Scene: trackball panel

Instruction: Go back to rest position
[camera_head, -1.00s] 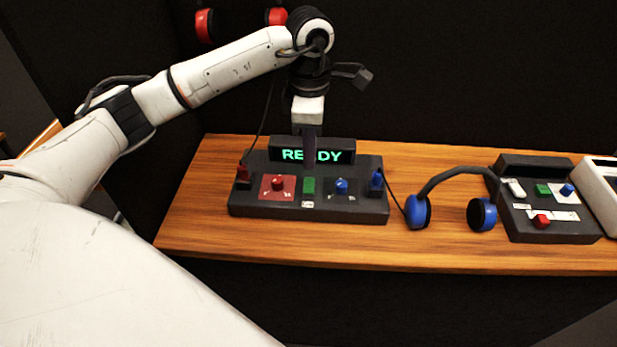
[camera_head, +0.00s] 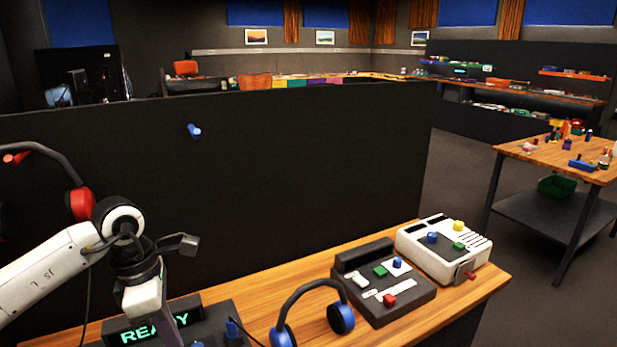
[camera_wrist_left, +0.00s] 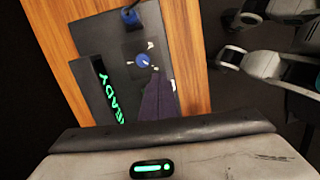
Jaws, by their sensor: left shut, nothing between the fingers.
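My left gripper (camera_head: 158,310) comes in from the left in the head view and points down over the dark panel with the lit "READY" display (camera_head: 150,329). In the left wrist view the shut, empty fingers (camera_wrist_left: 158,98) hang over the panel (camera_wrist_left: 97,33), near a blue knob (camera_wrist_left: 142,60). The "READY" display (camera_wrist_left: 112,98) shows to the left there. My right gripper is not in view.
Blue headphones (camera_head: 310,292), a dark control box (camera_head: 382,283) and a white box (camera_head: 443,249) stand right of the panel on the wooden desk (camera_head: 263,294). A black partition (camera_head: 300,170) rises behind. Red headphones (camera_head: 80,203) hang at left.

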